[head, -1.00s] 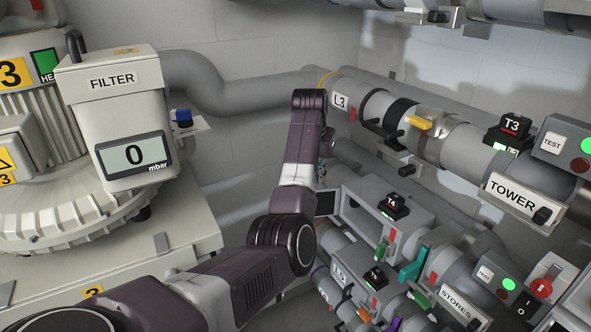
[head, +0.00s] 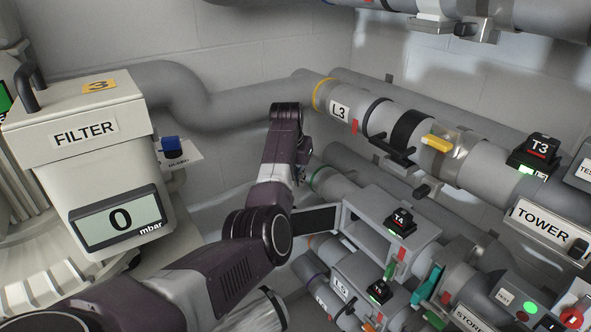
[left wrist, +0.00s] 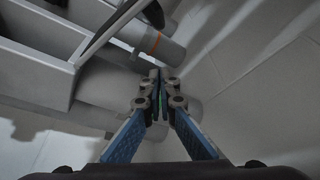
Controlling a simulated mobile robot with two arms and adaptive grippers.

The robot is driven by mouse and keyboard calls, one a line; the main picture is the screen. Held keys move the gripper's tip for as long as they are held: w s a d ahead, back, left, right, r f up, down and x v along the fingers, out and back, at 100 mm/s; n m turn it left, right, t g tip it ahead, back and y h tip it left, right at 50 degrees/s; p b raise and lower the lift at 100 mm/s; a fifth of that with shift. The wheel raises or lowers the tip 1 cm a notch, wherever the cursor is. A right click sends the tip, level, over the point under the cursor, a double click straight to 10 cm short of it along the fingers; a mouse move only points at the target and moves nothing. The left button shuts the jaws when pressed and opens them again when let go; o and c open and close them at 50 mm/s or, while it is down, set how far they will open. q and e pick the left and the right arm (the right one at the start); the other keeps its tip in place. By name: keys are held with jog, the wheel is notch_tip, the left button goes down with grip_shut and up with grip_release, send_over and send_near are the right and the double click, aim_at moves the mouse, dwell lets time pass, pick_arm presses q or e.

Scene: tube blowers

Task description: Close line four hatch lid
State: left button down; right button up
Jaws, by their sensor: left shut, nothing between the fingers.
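The line four hatch is a grey box-like housing on the pipe, with the black T4 block (head: 401,222) on top. Its lid (head: 317,220), a dark panel with a pale rim, stands open, swung out to the left of the housing. My left arm reaches past the lid's left end. In the head view my left gripper is mostly hidden behind its wrist. In the left wrist view my left gripper (left wrist: 157,95) is shut and empty. A grey housing and an angled plate (left wrist: 112,28) show at upper left there; I cannot tell for certain whether the plate is the lid. My right gripper is out of view.
The L3 pipe (head: 385,122), with a yellow handle (head: 437,143), runs above the hatch. The line five pipe, with its L5 label (head: 341,289), lies below. The filter unit (head: 95,150) stands at left. The wall behind my arm is bare.

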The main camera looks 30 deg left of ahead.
aim_at(305, 217)
pick_arm(q)
jog(key=f+p, duration=0.1)
jog(key=s+f+p, duration=0.1)
jog(key=f+p, duration=0.1)
jog(key=s+f+p, duration=0.1)
jog(key=f, duration=0.1)
jog(key=shift+s, duration=0.1)
dwell(0.6)
